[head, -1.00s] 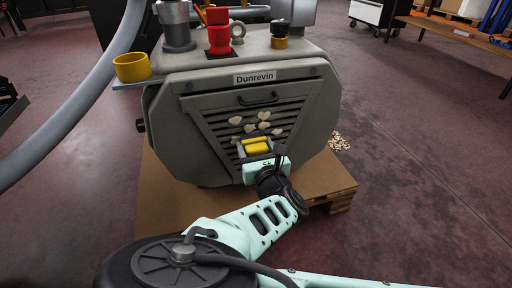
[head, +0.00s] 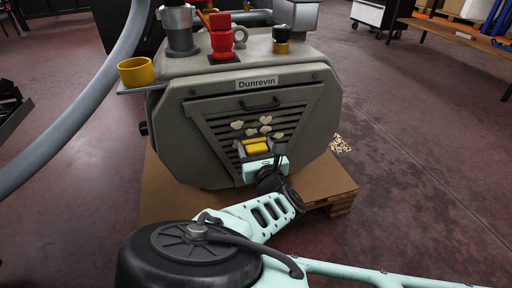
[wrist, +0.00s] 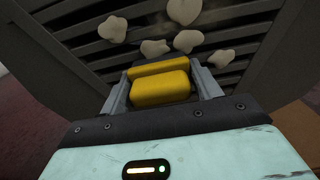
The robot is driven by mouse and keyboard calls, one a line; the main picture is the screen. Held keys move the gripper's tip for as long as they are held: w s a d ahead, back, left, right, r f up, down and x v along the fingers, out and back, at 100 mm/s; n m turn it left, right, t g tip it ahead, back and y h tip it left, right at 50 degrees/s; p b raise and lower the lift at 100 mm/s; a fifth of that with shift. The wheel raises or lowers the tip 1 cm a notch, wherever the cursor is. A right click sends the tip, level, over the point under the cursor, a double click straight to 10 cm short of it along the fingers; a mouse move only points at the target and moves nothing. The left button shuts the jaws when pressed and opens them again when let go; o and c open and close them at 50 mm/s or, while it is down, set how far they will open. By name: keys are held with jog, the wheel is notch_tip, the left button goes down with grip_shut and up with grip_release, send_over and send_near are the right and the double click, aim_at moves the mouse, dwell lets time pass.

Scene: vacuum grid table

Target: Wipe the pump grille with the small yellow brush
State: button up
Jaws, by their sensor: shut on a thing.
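The pump grille (head: 222,116) is a dark slatted panel on the front of the grey pump, below a "Dunrevin" plate. Several pale dust clumps (head: 265,130) cling to it; they also show in the wrist view (wrist: 155,48). My gripper (head: 257,150) is at the lower middle of the grille, below the clumps. Its fingers are shut on the small yellow brush (wrist: 160,88), which also shows in the head view (head: 257,146). The brush's bristles are hidden, so I cannot tell whether they touch the slats.
The pump stands on a wooden pallet (head: 170,205). A yellow cup (head: 136,71) sits on a side shelf, and a red fitting (head: 221,38) is on top. A grey hose (head: 85,110) curves down the left. Pale bits (head: 340,145) lie on the floor at right.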

jog(key=shift+w+d+r+p, duration=0.15)
jog(key=shift+d+p, duration=0.45)
jog(key=shift+p, duration=0.2)
jog(key=shift+w+d+r+p, duration=0.1)
jog(key=shift+w+d+p, duration=0.05)
jog(key=shift+d+p, duration=0.55)
jog(key=shift+w+d+f+p, duration=0.1)
jog(key=shift+d+f+p, duration=0.1)
jog(key=shift+d+p, duration=0.35)
jog(key=shift+w+d+r+p, duration=0.15)
jog(key=shift+w+d+p, duration=0.15)
jog(key=shift+d+p, duration=0.7)
jog(key=shift+w+d+p, duration=0.35)
jog(key=shift+d+p, duration=0.2)
jog(key=shift+p, duration=0.45)
